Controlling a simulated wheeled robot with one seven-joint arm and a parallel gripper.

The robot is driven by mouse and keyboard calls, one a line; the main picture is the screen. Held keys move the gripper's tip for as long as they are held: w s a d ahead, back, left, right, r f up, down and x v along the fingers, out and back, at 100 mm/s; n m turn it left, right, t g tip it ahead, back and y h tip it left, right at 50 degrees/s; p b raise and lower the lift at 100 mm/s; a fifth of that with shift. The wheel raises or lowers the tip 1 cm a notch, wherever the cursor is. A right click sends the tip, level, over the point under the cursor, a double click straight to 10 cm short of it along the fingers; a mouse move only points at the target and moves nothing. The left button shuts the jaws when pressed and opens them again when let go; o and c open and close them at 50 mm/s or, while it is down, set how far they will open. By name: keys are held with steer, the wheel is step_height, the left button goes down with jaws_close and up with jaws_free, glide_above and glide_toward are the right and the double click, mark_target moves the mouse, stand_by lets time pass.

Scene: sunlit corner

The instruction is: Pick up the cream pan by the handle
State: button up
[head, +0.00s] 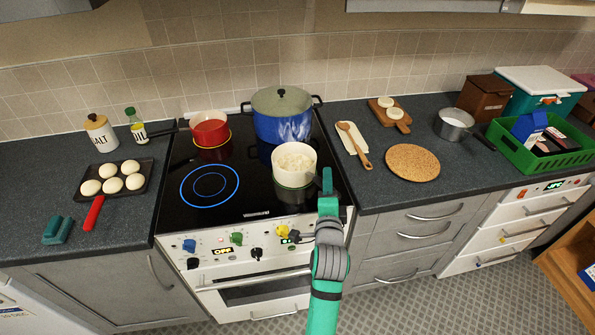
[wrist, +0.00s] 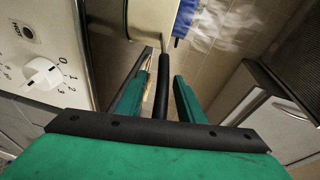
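The cream pan (head: 294,160) stands on the front right burner of the black hob, with pale contents inside. Its handle is mostly hidden by my gripper (head: 327,180) in the head view. In the wrist view the black handle (wrist: 162,88) runs between my two green fingers, and the pan's cream side (wrist: 151,20) is at the top. My gripper is open, with a gap showing on both sides of the handle. The fingertips are at the pan's right front in the head view.
A blue pot (head: 282,122) with a lid stands close behind, and a red pan (head: 210,132) at the back left. The front left burner (head: 209,187) is empty. Knobs (head: 236,239) line the stove front below. A wicker mat (head: 412,163) lies on the right counter.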

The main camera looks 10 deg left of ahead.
steer(key=shift+w+a+f, duration=0.1)
steer(key=shift+w+a, duration=0.1)
steer(key=shift+w, duration=0.45)
steer(key=shift+w+a, duration=0.15)
steer(key=shift+w, duration=0.5)
jaws_close()
steer(key=shift+w, duration=0.1)
steer(key=shift+a, duration=0.35)
steer(key=shift+d, duration=0.65)
steer(key=shift+a, duration=0.35)
